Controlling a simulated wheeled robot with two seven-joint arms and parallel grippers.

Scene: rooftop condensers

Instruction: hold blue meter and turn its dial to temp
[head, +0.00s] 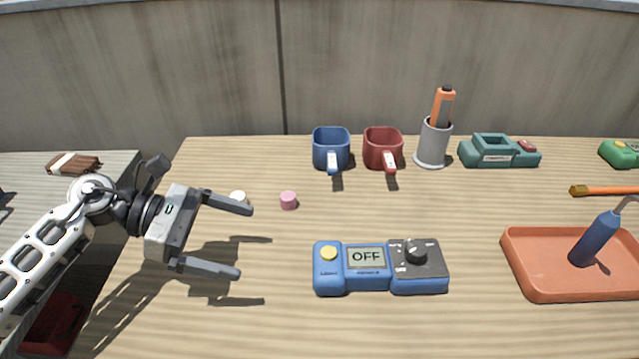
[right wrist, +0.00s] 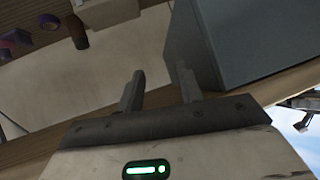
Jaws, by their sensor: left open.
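The blue meter (head: 380,268) lies flat on the wooden table in the head view, its screen reading OFF. It has a yellow button at its left end and a black dial (head: 416,252) on a dark panel at its right end. The marks around the dial are too small to read. My left gripper (head: 240,240) is open and empty, to the left of the meter and apart from it, with its fingers pointing right. My right gripper (right wrist: 158,88) shows only in the right wrist view; its two fingers are apart with nothing between them. The meter is not in that view.
Behind the meter stand a blue cup (head: 331,148), a red cup (head: 382,149), a grey holder (head: 434,143) and a teal device (head: 498,152). A pink cylinder (head: 288,201) stands near my left gripper. An orange tray (head: 570,270) with a blue tool is at right. Table in front of the meter is clear.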

